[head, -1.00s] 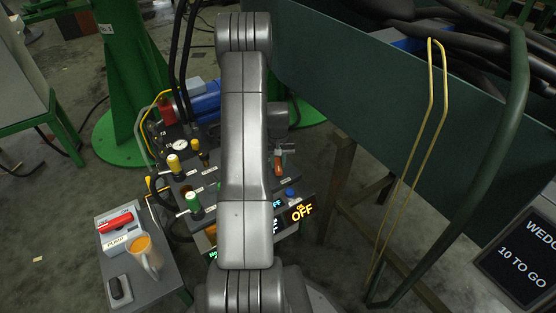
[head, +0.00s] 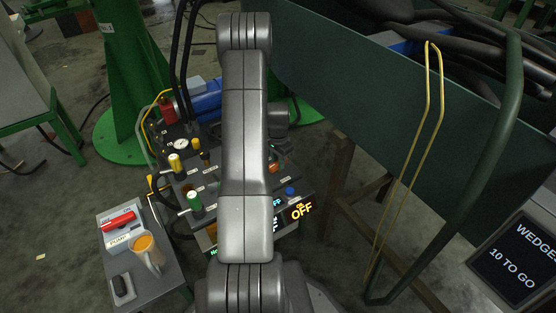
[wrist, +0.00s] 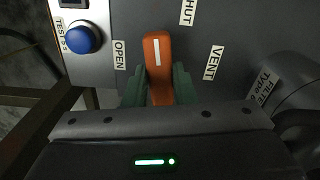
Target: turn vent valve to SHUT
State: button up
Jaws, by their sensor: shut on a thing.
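The vent valve's orange lever (wrist: 158,62), with a white line along it, shows in the wrist view. It points up in that picture, with the OPEN label (wrist: 119,55) to its left and the partly cut-off SHUT label (wrist: 188,10) above right. The VENT label (wrist: 211,62) is to its right. My gripper (wrist: 159,88) has its green fingers on both sides of the lever, shut on it.
A blue button (wrist: 83,37) sits left of the valve and a filter housing (wrist: 285,95) right of it. The panel display (head: 301,210) reads OFF. A green bin (head: 340,75) stands at right.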

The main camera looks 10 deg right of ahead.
jog(key=shift+m, duration=1)
jog(key=o, duration=1)
notch_tip(320, 180, up, 14)
jog(key=p, duration=0.4)
jog(key=shift+f, duration=0.1)
notch_tip(320, 180, down, 14)
jog(key=b, duration=0.4)
